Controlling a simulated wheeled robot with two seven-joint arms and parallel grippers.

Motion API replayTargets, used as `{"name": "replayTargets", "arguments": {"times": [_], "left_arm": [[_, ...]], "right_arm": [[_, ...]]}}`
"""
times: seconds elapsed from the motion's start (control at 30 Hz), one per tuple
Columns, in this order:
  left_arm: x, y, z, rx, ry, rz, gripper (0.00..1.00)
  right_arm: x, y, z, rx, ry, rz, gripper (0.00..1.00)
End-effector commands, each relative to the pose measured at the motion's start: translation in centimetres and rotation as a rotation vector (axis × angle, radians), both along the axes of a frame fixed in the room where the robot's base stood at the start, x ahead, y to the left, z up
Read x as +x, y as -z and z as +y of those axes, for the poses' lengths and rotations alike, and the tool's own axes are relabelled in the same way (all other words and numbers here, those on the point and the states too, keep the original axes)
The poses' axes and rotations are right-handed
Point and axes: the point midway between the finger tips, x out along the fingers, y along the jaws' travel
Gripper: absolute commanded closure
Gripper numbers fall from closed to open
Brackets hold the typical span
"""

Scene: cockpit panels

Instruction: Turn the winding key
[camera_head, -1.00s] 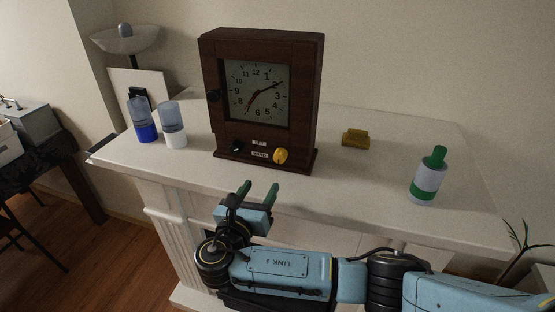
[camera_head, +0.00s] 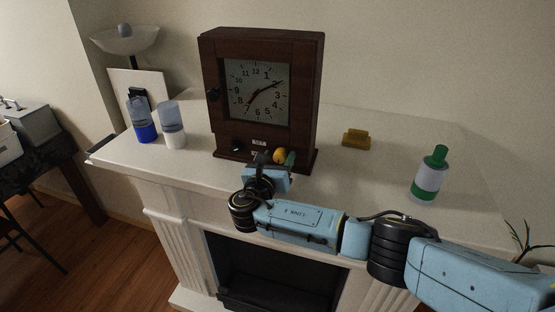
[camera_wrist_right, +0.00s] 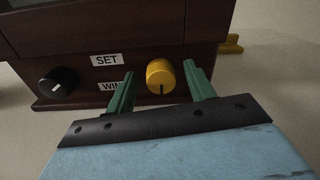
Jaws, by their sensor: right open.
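A dark wooden clock (camera_head: 212,60) stands on the white mantel. Its yellow winding key (camera_head: 280,156) is a round knob low on the front, and it also shows in the right wrist view (camera_wrist_right: 160,76) with a dark line on its face. My right gripper (camera_head: 279,160) is open in front of the clock's base. In the right wrist view its green fingers (camera_wrist_right: 162,80) stand on either side of the yellow knob, with a gap to each side. I cannot tell how deep the fingers reach. My left gripper does not show.
A black knob (camera_wrist_right: 59,82) sits left of the yellow one, with a SET label (camera_wrist_right: 107,60) between them. A yellow block (camera_head: 355,138) and a green-capped bottle (camera_head: 429,175) stand right of the clock. Two bottles, one blue-based (camera_head: 145,131), one white-based (camera_head: 173,138), stand left.

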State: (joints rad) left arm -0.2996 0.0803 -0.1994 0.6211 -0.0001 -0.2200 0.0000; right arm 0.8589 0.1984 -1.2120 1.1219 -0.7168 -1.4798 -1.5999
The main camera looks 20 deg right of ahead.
Motion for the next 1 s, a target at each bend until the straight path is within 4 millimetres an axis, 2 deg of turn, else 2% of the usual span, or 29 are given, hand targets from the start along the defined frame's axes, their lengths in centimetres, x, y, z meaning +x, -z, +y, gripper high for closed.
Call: {"name": "replayTargets", "arguments": {"times": [0.13,0.47,0.77,1.0], "left_arm": [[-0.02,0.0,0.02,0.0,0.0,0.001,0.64],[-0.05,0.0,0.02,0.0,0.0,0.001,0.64],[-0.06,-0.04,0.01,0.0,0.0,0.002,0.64],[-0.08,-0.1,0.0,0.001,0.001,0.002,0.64]], "right_arm": [[0.0,-0.01,-0.01,0.0,0.0,0.0,0.49],[-0.04,0.01,0.0,-0.001,0.0,0.001,0.91],[-0.06,0.03,-0.01,0.037,0.001,-0.024,0.91],[-0.1,0.06,-0.07,0.157,0.003,-0.103,0.91]]}}
